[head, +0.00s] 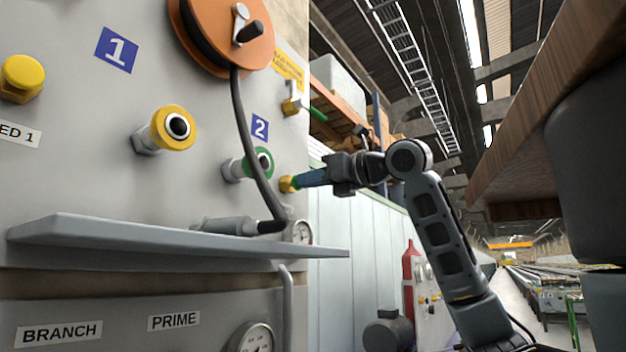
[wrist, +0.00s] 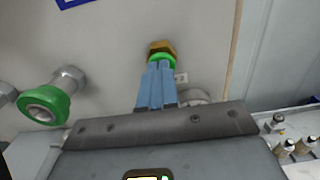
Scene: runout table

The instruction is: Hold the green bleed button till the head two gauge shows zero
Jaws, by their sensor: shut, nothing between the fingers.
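The green bleed button (wrist: 163,57) sits in a brass collar (wrist: 159,45) on the grey panel. In the head view the brass collar (head: 286,184) is right of the green-ringed port (head: 264,160), below the blue 2 plate (head: 260,127). My gripper (head: 300,181) is shut and empty. Its blue fingertips (wrist: 160,66) meet the button's face in the wrist view; I cannot tell how far it is pressed. A small gauge (head: 301,231) is below, at the shelf's end; its needle is too small to read. A round rim (wrist: 195,97) shows behind my fingers in the wrist view.
A grey shelf (head: 180,238) juts out below the ports. A black hose (head: 241,130) hangs from the orange reel (head: 225,30) beside the green-ringed port. A yellow-ringed port (head: 174,128) is to the left. A wooden-edged top (head: 530,110) overhangs at the right.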

